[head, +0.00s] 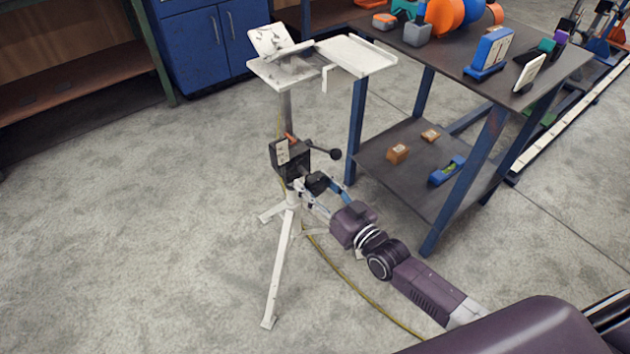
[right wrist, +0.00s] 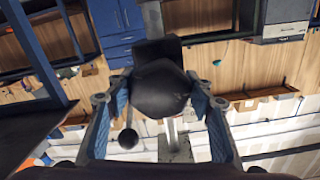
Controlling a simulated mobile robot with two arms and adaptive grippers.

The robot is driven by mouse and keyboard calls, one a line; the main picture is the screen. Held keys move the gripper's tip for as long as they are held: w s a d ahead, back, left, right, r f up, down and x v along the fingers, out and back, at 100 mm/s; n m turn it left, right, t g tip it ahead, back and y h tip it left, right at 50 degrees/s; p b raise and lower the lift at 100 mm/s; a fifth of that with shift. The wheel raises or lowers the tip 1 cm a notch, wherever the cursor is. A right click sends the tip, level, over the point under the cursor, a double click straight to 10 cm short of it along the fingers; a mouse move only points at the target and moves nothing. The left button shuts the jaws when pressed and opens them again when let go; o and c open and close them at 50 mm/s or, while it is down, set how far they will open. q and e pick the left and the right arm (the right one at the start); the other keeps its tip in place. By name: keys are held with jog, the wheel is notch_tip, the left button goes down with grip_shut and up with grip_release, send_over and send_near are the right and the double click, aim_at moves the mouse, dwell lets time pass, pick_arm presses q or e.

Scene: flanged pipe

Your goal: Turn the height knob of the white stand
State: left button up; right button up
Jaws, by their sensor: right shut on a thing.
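The white stand (head: 281,250) stands upright on splayed legs, with a white tray top (head: 355,55). A black clamp block on its column (head: 290,158) carries a lever with a black ball (head: 336,154). The dark height knob (head: 317,182) sticks out low on the column, facing my right arm. My right gripper (head: 327,196) has its blue fingers on either side of the knob and is shut on it. In the right wrist view the knob (right wrist: 160,90) lies between the fingers, with the ball (right wrist: 128,139) nearby. My left gripper is not in view.
A dark two-level table (head: 400,180) with blue legs stands close to the right of the stand, carrying several small items. A yellow cable (head: 350,280) runs over the floor by the stand. The floor at left is clear.

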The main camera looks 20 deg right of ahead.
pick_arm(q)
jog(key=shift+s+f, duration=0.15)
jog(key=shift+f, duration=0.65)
pick_arm(e)
jog(key=shift+m, duration=0.9)
jog(key=o, duration=1.2)
jog(key=shift+s, duration=0.15)
jog(key=v, duration=1.1)
jog(key=shift+s+d, duration=0.15)
jog(key=shift+s, duration=0.2)
